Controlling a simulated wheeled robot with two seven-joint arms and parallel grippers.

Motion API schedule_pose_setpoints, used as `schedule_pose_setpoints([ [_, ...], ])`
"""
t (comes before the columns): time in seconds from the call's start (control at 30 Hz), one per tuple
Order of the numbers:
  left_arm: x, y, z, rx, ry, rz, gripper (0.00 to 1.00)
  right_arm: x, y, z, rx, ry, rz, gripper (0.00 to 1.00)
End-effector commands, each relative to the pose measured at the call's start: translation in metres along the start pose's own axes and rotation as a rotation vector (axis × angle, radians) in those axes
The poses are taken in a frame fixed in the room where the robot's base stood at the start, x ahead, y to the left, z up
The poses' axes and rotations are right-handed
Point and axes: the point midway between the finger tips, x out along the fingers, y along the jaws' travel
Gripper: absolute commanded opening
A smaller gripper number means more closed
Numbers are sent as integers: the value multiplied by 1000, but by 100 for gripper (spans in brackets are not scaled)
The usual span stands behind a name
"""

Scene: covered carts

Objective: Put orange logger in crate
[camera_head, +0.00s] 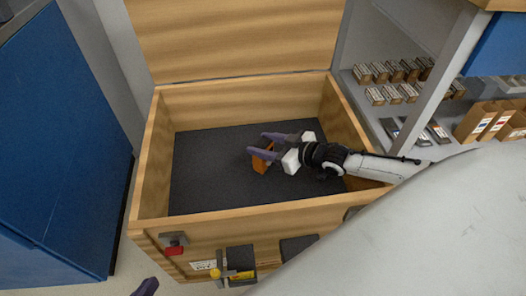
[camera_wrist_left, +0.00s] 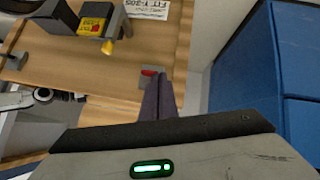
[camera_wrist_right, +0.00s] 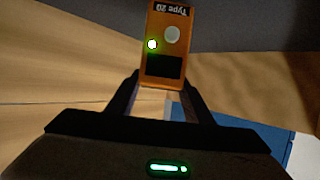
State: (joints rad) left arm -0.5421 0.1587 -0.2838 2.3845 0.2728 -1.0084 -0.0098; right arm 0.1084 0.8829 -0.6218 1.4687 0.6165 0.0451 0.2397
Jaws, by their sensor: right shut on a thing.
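The orange logger (camera_head: 261,163) is between the fingers of my right gripper (camera_head: 259,145), inside the wooden crate. In the right wrist view the logger (camera_wrist_right: 163,66) shows a round grey button, a green light, a dark panel and an upside-down "Type 20" label. My right gripper is shut on it. Whether the logger touches the crate floor is unclear. The crate (camera_head: 150,165) has a dark floor and its lid (camera_head: 240,40) stands open at the back. My left gripper (camera_wrist_left: 158,82) is shut and empty, outside the crate's front; only a fingertip (camera_head: 146,288) shows in the head view.
The crate front carries a red latch part (camera_head: 174,249), a dark holder with a yellow item (camera_head: 240,272) and a label. A blue cabinet (camera_head: 60,140) stands left. Shelves with small boxes (camera_head: 395,72) stand right. The rest of the visible crate floor is clear.

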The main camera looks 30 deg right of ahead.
Motion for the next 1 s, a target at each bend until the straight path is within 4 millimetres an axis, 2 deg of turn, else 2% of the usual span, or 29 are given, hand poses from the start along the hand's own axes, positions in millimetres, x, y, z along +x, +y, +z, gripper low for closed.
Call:
schedule_pose_setpoints([
  [0.03,2,1,0,-3,17,10,0,5,0,11,1,1,0,1],
  [0.1,0,5,-5,-8,36,21,0,8,0,17,0,1,1,1],
  [0.43,-1,6,-7,-11,44,27,0,8,0,18,1,2,0,1],
  [0.47,-2,7,-8,-12,44,27,0,8,0,18,1,0,0,52],
  [0.53,-2,7,-8,-12,44,27,0,7,0,18,1,0,0,63],
  [0.87,-3,7,-9,-11,44,26,0,7,0,16,0,0,0,65],
  [1.0,-6,6,-11,-3,34,15,0,-5,0,15,1,-3,0,65],
])
